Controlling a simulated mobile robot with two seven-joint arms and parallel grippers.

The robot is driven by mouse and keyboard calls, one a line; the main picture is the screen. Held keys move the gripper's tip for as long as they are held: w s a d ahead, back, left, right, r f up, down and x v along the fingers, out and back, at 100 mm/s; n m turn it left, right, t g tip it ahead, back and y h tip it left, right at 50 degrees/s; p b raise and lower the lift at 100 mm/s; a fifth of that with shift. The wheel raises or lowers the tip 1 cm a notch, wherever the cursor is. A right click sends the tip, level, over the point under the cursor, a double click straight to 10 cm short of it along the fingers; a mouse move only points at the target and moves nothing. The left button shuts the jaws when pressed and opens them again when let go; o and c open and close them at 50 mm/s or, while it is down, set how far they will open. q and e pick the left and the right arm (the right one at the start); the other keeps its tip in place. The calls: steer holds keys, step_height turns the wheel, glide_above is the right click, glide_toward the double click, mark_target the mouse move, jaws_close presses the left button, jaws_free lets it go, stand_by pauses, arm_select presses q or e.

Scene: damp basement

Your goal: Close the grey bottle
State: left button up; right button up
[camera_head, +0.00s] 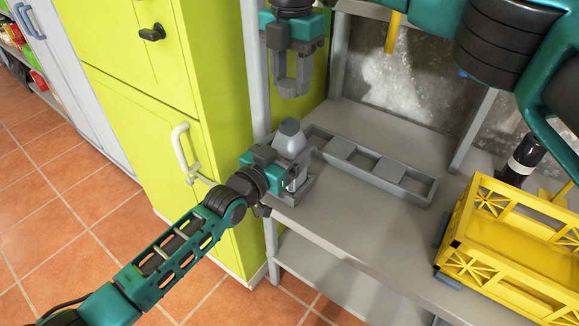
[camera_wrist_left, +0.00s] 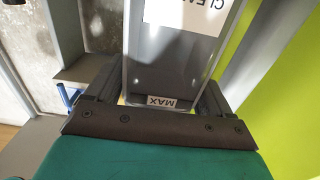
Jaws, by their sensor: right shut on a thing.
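The grey bottle (camera_head: 290,138) stands upright near the left front corner of the grey shelf. It also fills the middle of the left wrist view (camera_wrist_left: 165,70), with a "MAX" mark and a white label partly out of frame. My left gripper (camera_head: 292,170) is shut on the bottle's body, one finger on each side. My right gripper (camera_head: 291,88) points down above the bottle, apart from it. It is shut on a small grey piece that looks like a cap, mostly hidden by the fingers. The bottle's top shows no cap on it.
A grey tray with compartments (camera_head: 432,193) lies on the shelf (camera_head: 350,225) behind the bottle. A yellow crate (camera_head: 462,225) and a dark bottle (camera_head: 527,153) stand at the right. The green cabinet (camera_head: 225,90) and a shelf post are close at the left.

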arm_select(q)
steer(key=c, duration=1.2)
arm_select(e)
glide_above(291, 122)
steer(key=shift+w+f, duration=0.1)
steer(key=shift+f, duration=2.4)
steer(key=shift+f, duration=0.1)
steer(key=shift+f, duration=0.8)
steer(key=shift+f, duration=0.6)
